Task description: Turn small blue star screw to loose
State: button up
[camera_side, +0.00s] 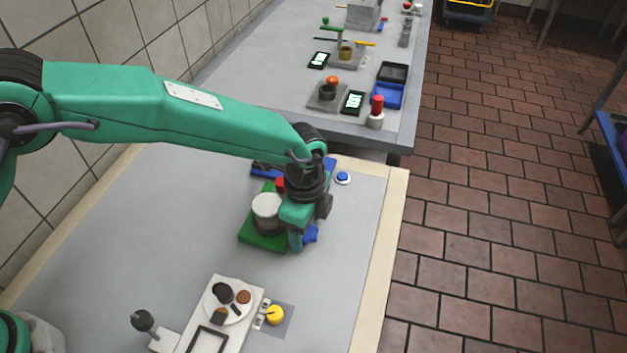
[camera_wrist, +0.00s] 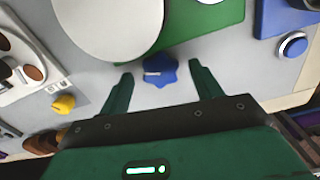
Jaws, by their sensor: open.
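The small blue star screw (camera_wrist: 160,71) shows in the wrist view, at the edge of a green base (camera_wrist: 205,28), beside a round white-grey cylinder. A pale mark shows on its face. In the side view the blue star screw (camera_side: 311,235) is partly hidden behind my gripper. My gripper (camera_wrist: 160,82) is open, with one green finger on each side of the star screw and a visible gap to both. In the side view my gripper (camera_side: 297,240) points down at the right end of the green base (camera_side: 252,240).
The white cylinder (camera_side: 266,212) stands on the green base close to my gripper. A blue button (camera_side: 343,177) lies behind. A white panel (camera_side: 250,297) with round pieces and a yellow knob (camera_side: 275,315) are in front. Left of the base the table (camera_side: 140,230) is clear.

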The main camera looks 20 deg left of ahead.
notch_tip(320, 180, up, 8)
jog(key=shift+f, duration=0.15)
jog(key=n, duration=0.5)
jog(key=shift+d+n, duration=0.1)
jog(key=shift+n, duration=0.3)
jog(key=shift+f, duration=0.1)
notch_tip(320, 180, down, 8)
jog(key=shift+r, duration=0.1)
jog(key=m, duration=0.3)
jog(key=shift+r, duration=0.1)
jog(key=m, duration=0.4)
jog(key=shift+r, duration=0.3)
notch_tip(320, 180, up, 7)
jog(key=shift+r, duration=0.1)
jog(key=shift+w+a+r+n, duration=0.25)
jog(key=shift+a+r+n, duration=0.3)
jog(key=shift+a+r, duration=0.8)
jog(key=shift+w+a+r+n, duration=0.2)
jog(key=shift+a+r+n, duration=0.35)
jog(key=shift+a+r, duration=0.75)
jog(key=shift+f, duration=0.2)
